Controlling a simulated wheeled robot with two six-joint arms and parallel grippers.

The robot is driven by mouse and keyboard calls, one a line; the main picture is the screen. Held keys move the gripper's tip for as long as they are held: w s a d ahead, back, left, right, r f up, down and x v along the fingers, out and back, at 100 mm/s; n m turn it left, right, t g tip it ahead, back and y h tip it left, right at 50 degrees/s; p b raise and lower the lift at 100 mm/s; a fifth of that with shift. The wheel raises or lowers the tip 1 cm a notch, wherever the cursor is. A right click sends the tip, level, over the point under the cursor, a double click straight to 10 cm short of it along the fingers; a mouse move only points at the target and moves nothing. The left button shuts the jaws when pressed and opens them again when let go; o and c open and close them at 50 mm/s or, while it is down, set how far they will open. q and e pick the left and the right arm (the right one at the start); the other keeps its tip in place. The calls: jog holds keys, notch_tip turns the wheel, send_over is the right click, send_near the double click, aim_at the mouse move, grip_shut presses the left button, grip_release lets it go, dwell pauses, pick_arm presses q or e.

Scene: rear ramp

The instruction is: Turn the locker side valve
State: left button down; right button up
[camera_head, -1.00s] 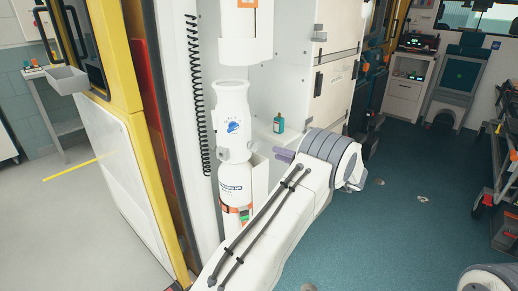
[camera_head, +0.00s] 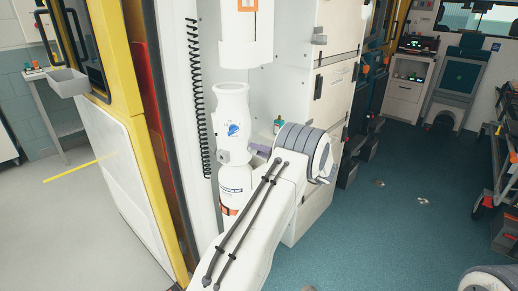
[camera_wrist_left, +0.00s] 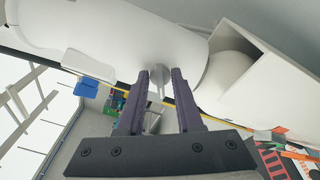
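A white cylinder (camera_head: 232,128) with a blue logo stands in the locker side, left of the middle in the head view. In the left wrist view, a white rounded body (camera_wrist_left: 110,35) fills the top, and a small grey lever (camera_wrist_left: 158,90), which looks like the valve handle, sticks out from it. My left gripper (camera_wrist_left: 160,78) has its two purple fingers apart, one on each side of the lever. I cannot tell if they touch it. In the head view, the left gripper (camera_head: 261,150) is partly hidden by its wrist, close to the cylinder's right side.
A white cylinder with an orange band (camera_head: 234,183) is below, partly behind my arm. A black coiled cord (camera_head: 197,100) hangs at left. Teal floor (camera_head: 385,225) is open to the right.

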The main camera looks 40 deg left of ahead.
pick_arm(q)
jog(key=shift+r+m, duration=0.1)
jog(key=shift+m, duration=0.2)
jog(key=m+p, duration=0.8)
jog(key=m, duration=1.4)
jog(key=shift+s+m, duration=0.15)
jog(key=shift+m, duration=0.15)
dwell(0.4)
jog(key=c, duration=0.9)
grip_release()
jog(key=shift+c, duration=0.2)
jog(key=shift+f, duration=0.25)
